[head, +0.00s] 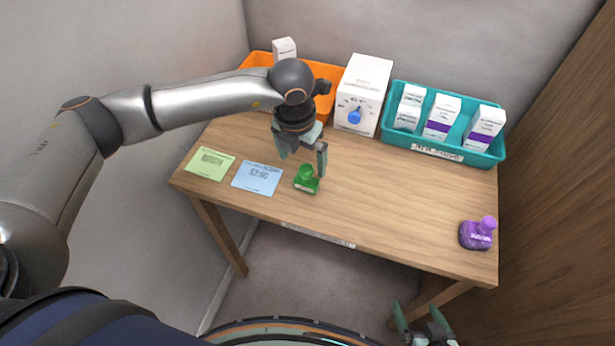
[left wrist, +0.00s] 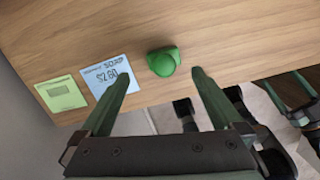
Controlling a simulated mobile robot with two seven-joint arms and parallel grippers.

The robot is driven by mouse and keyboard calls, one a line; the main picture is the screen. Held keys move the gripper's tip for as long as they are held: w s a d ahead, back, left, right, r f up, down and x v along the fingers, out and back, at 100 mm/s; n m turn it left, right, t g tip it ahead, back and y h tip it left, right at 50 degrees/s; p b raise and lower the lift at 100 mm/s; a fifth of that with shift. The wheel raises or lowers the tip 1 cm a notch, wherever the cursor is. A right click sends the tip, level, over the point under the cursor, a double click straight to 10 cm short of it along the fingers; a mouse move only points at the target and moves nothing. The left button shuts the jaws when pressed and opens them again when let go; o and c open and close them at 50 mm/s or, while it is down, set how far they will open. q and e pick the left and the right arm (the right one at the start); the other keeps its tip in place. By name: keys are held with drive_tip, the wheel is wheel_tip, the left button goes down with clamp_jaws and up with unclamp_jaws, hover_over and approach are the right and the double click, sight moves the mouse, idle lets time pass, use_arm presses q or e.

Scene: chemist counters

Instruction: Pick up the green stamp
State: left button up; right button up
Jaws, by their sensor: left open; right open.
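The green stamp (head: 306,180) stands upright on the wooden table (head: 390,210), near its front edge, right of the blue card. In the left wrist view the stamp (left wrist: 163,61) shows from above, beyond the fingertips and between their lines. My left gripper (head: 303,163) is open and empty, just above and behind the stamp in the head view; it also shows in the left wrist view (left wrist: 160,75). My right gripper (head: 421,312) is open and empty, low in front of the table; part of it shows at the right of the left wrist view (left wrist: 288,95).
A green card (head: 210,163) and a blue card (head: 257,178) lie left of the stamp. An orange bin (head: 258,60), a white box (head: 362,85) and a teal bin (head: 398,138) with boxes line the back. The table's middle is clear.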

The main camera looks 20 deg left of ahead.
sight(307, 175)
use_arm(q)
drive_tip(key=f, duration=0.5)
drive_tip(key=w+f+p, duration=0.1)
drive_tip(key=f, duration=0.1)
drive_tip(key=shift+d+f, duration=0.15)
drive_tip(key=shift+d, duration=0.25)
drive_tip(key=shift+c, duration=0.2)
drive_tip(key=c, duration=1.3)
drive_tip(key=shift+c, duration=0.2)
